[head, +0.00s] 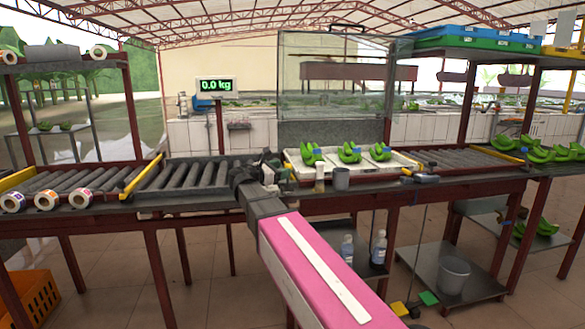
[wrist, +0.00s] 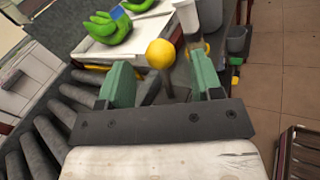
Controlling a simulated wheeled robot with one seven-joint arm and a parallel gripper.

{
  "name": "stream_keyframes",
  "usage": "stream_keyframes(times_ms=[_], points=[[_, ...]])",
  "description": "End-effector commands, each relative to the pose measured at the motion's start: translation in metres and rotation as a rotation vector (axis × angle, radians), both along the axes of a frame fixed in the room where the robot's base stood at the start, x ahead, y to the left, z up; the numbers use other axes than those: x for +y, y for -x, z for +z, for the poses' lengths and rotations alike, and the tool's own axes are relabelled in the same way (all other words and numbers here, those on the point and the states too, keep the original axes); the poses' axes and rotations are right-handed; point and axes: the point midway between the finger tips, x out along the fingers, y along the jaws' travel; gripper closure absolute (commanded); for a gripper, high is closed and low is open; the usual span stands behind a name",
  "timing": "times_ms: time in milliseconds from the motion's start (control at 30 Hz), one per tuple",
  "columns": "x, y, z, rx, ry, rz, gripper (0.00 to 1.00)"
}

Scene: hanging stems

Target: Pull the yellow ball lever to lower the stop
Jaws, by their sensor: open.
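The yellow ball (wrist: 160,54) of the lever shows in the wrist view, on a short dark stalk. My gripper (wrist: 161,71) has its two green fingers wide apart. The ball appears between and just beyond the fingertips, with clear space on both sides and no visible contact. In the head view my gripper (head: 270,164) is over the conveyor's front edge, left of the white tray, and the ball is hidden or too small to make out. A yellow strip (wrist: 96,68) shows between rollers and tray in the wrist view; I cannot tell whether it is the stop.
Green banana bunches lie in the white tray (head: 405,163), with a grey cup (head: 340,179) at its front edge. Grey rollers (head: 188,175) run left of it. Tape rolls (head: 46,199) sit at the far left. A scale display (head: 216,85) stands behind the rollers.

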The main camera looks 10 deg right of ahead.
Motion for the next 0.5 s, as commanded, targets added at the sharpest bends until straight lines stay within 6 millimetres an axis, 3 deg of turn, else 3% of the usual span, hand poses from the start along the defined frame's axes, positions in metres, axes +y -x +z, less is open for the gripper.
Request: stream_keyframes(times_ms=[200, 500], points=[[-0.032, -0.018, 0.0, -0.001, -0.001, -0.001, 0.4], [-0.05, -0.027, 0.0, -0.001, -0.001, 0.001, 0.4]])
